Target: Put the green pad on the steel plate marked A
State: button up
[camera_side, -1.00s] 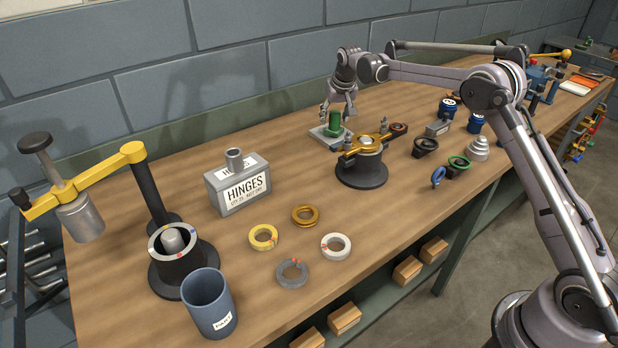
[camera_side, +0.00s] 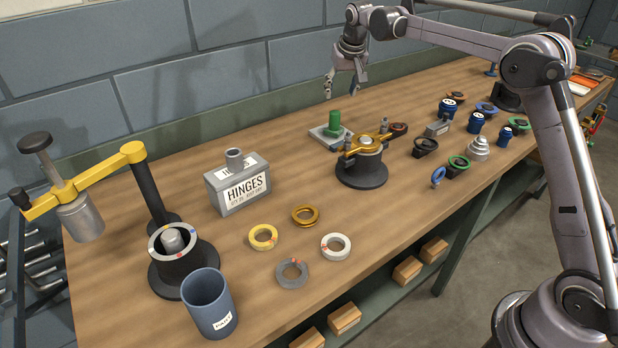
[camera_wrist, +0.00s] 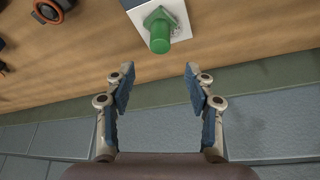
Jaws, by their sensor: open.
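The green pad (camera_side: 334,124) has an upright green post. It sits on a light steel plate (camera_side: 318,134) near the back edge of the bench. In the wrist view the green pad (camera_wrist: 159,30) rests on the pale plate (camera_wrist: 184,17). No letter A can be read on the plate. My gripper (camera_side: 342,92) is open and empty in the air above the pad and plate. In the wrist view my gripper (camera_wrist: 158,78) has its fingers spread wide, with the pad beyond the fingertips and apart from them.
A round black fixture with a gold clamp (camera_side: 361,160) stands just right of the plate. The grey HINGES box (camera_side: 238,184) is to the left. Several rings lie in front, including a yellow ring (camera_side: 263,237). Bench space between box and plate is clear.

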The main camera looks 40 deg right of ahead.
jog(key=s+a+r+n+t, duration=0.1)
jog(key=s+a+r, duration=0.25)
jog(key=s, duration=0.65)
jog(key=s+a+r+n+t, duration=0.15)
jog(key=s+a, duration=0.25)
jog(key=s, duration=0.5)
jog(key=s+a+f+n+y, duration=0.1)
jog(key=s+f, duration=0.3)
jog(key=s, duration=0.4)
jog(key=s+a+f+n, duration=0.1)
jog(key=s+a+f, duration=0.2)
jog(key=s, duration=0.6)
jog(key=shift+s+f+y, duration=0.3)
jog(key=shift+f+y, duration=0.1)
jog(key=shift+f, duration=0.4)
